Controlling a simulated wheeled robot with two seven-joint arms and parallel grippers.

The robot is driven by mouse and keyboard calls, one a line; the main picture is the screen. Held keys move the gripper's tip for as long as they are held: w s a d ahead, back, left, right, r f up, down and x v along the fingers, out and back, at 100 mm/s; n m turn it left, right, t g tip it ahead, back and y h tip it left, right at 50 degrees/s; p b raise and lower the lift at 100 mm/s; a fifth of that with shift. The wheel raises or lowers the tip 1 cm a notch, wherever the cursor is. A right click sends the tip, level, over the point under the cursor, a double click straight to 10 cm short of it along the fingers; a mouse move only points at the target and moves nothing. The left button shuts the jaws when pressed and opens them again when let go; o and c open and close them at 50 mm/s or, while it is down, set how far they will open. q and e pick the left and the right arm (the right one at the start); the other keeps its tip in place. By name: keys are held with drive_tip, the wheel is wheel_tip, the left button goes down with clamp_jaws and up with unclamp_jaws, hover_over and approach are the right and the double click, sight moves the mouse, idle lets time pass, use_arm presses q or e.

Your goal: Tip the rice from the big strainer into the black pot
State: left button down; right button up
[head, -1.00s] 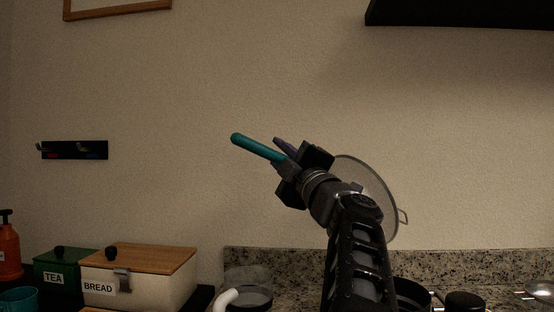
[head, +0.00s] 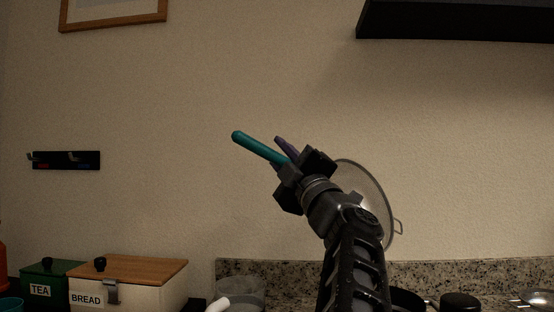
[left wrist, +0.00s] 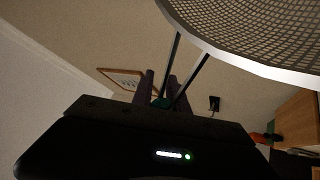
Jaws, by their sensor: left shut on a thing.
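The big strainer, with a teal handle (head: 258,147), is held high in front of the wall, its round mesh bowl (head: 384,200) steeply tilted and partly hidden behind my left arm. My left gripper (head: 290,165) is shut on the handle. In the left wrist view the mesh (left wrist: 262,28) fills the upper right, and two metal rods run from it to the gripper (left wrist: 163,95). No rice can be made out. A dark vessel, perhaps the black pot (head: 405,299), shows only its top at the bottom edge, partly behind my arm. My right gripper is not in view.
A bread box (head: 130,285) and green tea box (head: 45,284) stand at lower left. A clear container (head: 240,289) stands left of my arm. A black round object (head: 460,302) and a shiny metal bowl (head: 537,298) are at lower right. A black shelf (head: 460,20) overhangs upper right.

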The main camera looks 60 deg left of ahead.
use_arm(q)
drive_tip(key=shift+d+r+t+y+b, duration=0.15)
drive_tip(key=shift+d+r+y+b, duration=0.05)
drive_tip(key=shift+d+b, duration=0.2)
drive_tip(key=shift+d+r+t+y+b, duration=0.2)
drive_tip(key=shift+d+b, duration=0.1)
drive_tip(key=shift+d, duration=0.15)
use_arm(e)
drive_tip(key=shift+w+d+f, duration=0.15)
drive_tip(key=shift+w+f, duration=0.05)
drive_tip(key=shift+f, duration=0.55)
use_arm(q)
drive_tip(key=shift+f, duration=0.1)
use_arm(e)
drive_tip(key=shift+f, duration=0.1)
use_arm(q)
drive_tip(key=d+b, duration=0.1)
drive_tip(key=d+m+t+y+b, duration=0.1)
drive_tip(key=d+b, duration=0.1)
drive_tip(key=d+r+y+b, duration=0.1)
drive_tip(key=d+b, duration=0.1)
drive_tip(key=shift+w+m+t, duration=0.25)
drive_tip(key=shift+w+m, duration=0.05)
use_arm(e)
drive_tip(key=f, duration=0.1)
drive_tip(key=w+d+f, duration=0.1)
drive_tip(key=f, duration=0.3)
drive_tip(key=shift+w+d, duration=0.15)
